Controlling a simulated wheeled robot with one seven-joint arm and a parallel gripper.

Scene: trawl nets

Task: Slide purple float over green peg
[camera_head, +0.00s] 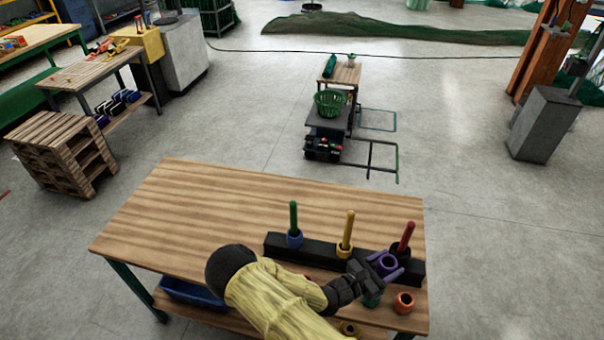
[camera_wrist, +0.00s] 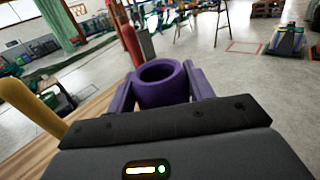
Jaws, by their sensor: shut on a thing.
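My gripper (camera_head: 383,267) is shut on the purple float (camera_head: 387,262), a short ring with an open hole. In the wrist view the purple float (camera_wrist: 161,84) sits between the two purple fingers, its hole facing up. The green peg (camera_head: 293,217) stands upright at the left end of the black rack (camera_head: 320,251), with a blue float (camera_head: 294,239) around its base. My gripper is at the right end of the rack, in front of the red peg (camera_head: 406,236) and well to the right of the green peg.
The yellow peg (camera_head: 348,230) stands mid-rack with a yellow float (camera_head: 344,250) at its base. A blue bin (camera_head: 190,292) is at lower left. The table's left half (camera_head: 190,215) is clear.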

